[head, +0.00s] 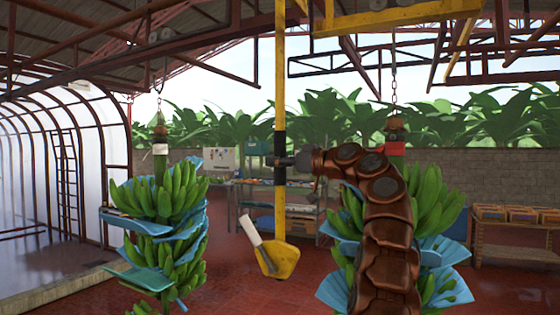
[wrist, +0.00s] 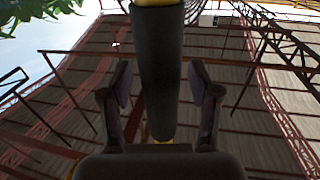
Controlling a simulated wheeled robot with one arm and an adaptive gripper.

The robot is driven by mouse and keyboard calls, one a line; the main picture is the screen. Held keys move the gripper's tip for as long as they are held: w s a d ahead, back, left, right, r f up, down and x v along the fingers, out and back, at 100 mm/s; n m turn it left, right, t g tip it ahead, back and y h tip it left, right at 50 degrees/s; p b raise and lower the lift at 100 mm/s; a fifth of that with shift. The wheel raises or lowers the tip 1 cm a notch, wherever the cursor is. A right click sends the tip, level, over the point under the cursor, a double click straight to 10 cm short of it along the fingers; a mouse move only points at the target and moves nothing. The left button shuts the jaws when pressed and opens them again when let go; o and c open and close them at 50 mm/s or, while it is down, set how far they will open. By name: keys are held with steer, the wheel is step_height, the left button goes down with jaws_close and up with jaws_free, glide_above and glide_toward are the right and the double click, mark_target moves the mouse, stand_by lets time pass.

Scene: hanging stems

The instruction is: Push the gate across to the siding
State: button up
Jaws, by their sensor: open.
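A yellow pole (head: 281,80), which looks like the gate's handle, hangs from the roof frame in the middle of the head view. It has a black sleeve (head: 280,147) partway down and a yellow plate with a pale tag (head: 277,262) at its foot. My gripper (head: 284,161) is at the black sleeve, reaching in from the right. In the wrist view the sleeve (wrist: 158,75) stands between the two open fingers, with gaps showing on both sides. A yellow overhead beam (head: 395,16) runs at upper right; I cannot tell whether it is the gate or the siding.
A banana bunch with blue sheets (head: 165,215) hangs on a chain at left. Another bunch (head: 432,215) hangs at right, partly behind my arm. A shelf (head: 300,195), a rack of crates (head: 515,225) and a wall stand behind. Red floor lies open between.

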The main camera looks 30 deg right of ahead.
steer(key=shift+c, duration=0.3)
jaws_close()
stand_by(0.3)
